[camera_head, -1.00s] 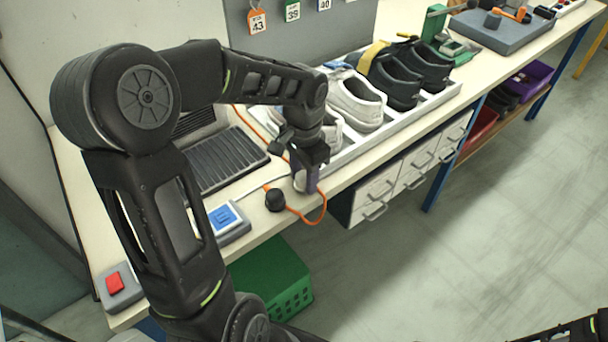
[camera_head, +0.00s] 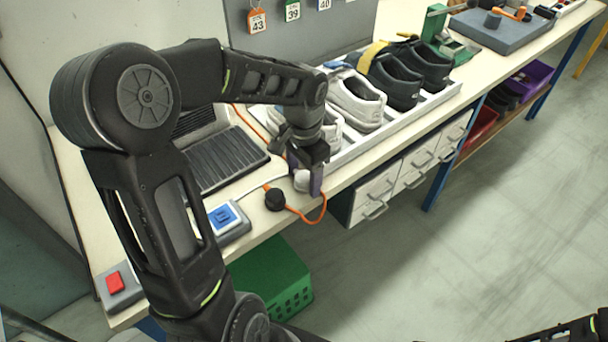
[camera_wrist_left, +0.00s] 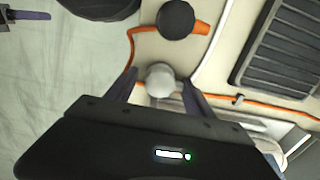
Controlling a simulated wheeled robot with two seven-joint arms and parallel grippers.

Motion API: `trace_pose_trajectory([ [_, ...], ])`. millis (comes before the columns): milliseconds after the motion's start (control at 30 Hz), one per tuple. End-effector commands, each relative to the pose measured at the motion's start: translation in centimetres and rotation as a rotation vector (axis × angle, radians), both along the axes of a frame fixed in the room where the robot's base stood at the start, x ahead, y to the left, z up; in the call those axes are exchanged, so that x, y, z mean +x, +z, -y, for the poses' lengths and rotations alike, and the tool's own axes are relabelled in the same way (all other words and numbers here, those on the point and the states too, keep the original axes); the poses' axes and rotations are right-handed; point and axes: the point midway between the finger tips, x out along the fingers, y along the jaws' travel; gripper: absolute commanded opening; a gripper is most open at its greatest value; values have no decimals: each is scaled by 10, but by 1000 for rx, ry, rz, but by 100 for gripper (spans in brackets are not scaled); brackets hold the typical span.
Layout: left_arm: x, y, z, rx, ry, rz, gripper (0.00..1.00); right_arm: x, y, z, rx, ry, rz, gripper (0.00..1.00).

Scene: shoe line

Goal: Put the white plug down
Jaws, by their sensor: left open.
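The white plug (camera_head: 301,182) rests on the bench top near its front edge, beside a black plug (camera_head: 274,199) on an orange cable. My left gripper (camera_head: 304,174) is open around the white plug, its fingers pointing down. In the left wrist view the white plug (camera_wrist_left: 159,79) lies between the two spread fingertips (camera_wrist_left: 160,84), with a gap visible on each side. The black plug (camera_wrist_left: 176,19) also shows there. A dark part of my right arm (camera_head: 565,332) shows at the bottom right corner; its jaws cannot be made out.
A blue-and-white socket block (camera_head: 224,217) and a red button box (camera_head: 115,282) stand to the left. A dark ribbed pad (camera_head: 226,160) lies behind. A tray (camera_head: 398,119) of shoes stands to the right. A green crate (camera_head: 270,280) is below the bench.

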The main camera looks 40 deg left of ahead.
Motion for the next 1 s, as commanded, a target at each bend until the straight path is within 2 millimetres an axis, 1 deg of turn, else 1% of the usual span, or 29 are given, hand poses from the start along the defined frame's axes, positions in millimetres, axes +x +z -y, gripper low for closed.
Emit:
trace_pose_trajectory([
  [167, 1, 22, 0, 1, 0, 6, 62, 0, 0, 0, 0, 0, 0, 36],
  [500, 1, 92, 0, 1, -1, 7, 62, 0, 1, 0, 0, 0, 0, 36],
  [600, 1, 107, 0, 1, 0, 4, 62, 0, 1, 0, 0, 0, 0, 36],
  [767, 1, 119, 0, -1, 0, 2, 62, 0, 1, 0, 0, 0, 0, 36],
  [1000, 0, 120, 0, 0, 0, 1, 62, 0, 1, 0, 0, 0, 0, 36],
])
